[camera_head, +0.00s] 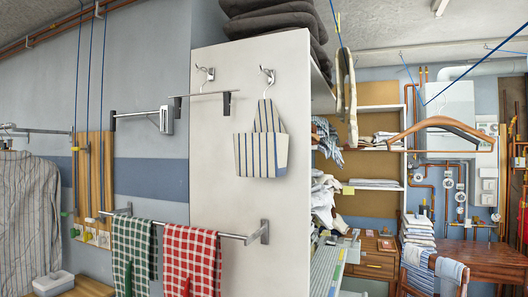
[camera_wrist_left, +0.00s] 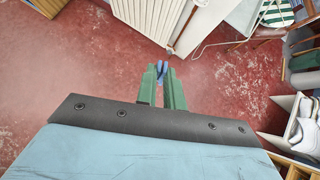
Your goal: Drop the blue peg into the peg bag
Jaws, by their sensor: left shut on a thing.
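The peg bag (camera_head: 262,152) is a cream cloth bag with blue stripes. It hangs from a hanger on a hook on the white panel in the head view, and its inside cannot be seen. In the left wrist view my left gripper (camera_wrist_left: 162,82) has green fingers shut on the blue peg (camera_wrist_left: 162,67). The peg's tip shows between the fingertips, with the reddish floor far below. I cannot make out either gripper clearly in the head view, so the distance from the peg to the bag cannot be told. My right gripper is not in view.
The white panel (camera_head: 212,119) carries another hook and a clip hanger beside the bag. A rail (camera_head: 178,227) below holds green and red checked towels. A wooden hanger (camera_head: 442,127) hangs at right. In the wrist view a white radiator (camera_wrist_left: 150,17) stands beyond the fingers.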

